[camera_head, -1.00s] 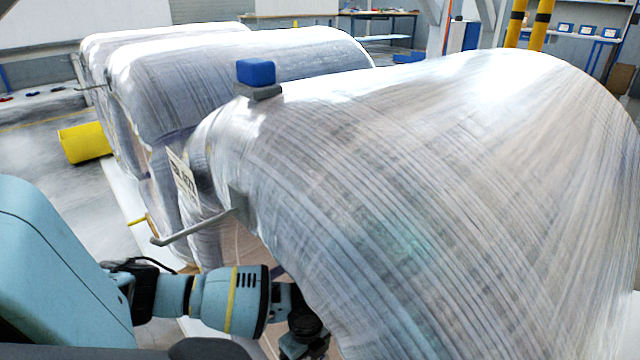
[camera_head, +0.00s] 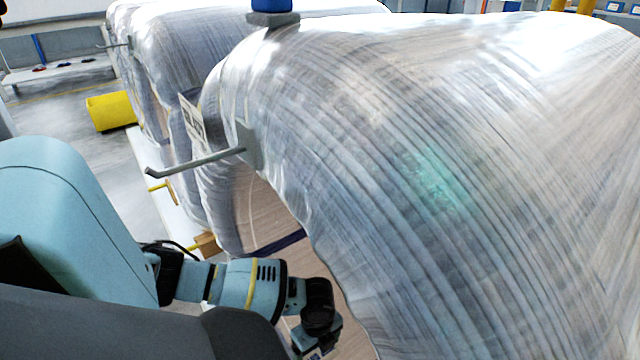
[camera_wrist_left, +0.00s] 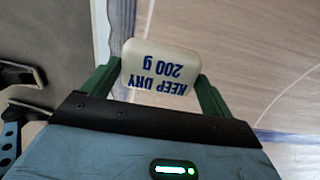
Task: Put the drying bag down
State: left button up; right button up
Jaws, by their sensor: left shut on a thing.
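The drying bag (camera_wrist_left: 160,68) is a small white pouch with blue "KEEP DRY 200 g" print, upside down in the left wrist view. My left gripper (camera_wrist_left: 157,85) is shut on it, with a green finger at each side. In the head view my left gripper (camera_head: 312,345) is at the bottom edge, beside the near wrapped coil (camera_head: 420,170). The bag is hardly visible there. The coil's pale end face (camera_wrist_left: 235,60) lies behind the bag in the wrist view. My right gripper is not in view.
A grey hook-like bar (camera_head: 195,162) sticks out from the near coil's edge. A blue block (camera_head: 271,6) sits on top of the wrap. More wrapped coils (camera_head: 180,50) stand behind. A yellow cylinder (camera_head: 111,111) lies on the open floor (camera_head: 65,135) at left.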

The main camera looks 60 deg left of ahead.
aim_at(317, 350)
pick_arm(q)
jog(key=shift+f, duration=0.2)
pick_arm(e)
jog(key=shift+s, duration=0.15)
pick_arm(q)
jog(key=o, duration=0.9)
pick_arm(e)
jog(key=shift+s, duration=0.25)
pick_arm(q)
jog(key=shift+r, duration=0.1)
notch_tip(317, 350, up, 12)
jog(key=p, duration=0.5)
jog(key=shift+r+p, duration=0.15)
jog(key=shift+p, duration=0.25)
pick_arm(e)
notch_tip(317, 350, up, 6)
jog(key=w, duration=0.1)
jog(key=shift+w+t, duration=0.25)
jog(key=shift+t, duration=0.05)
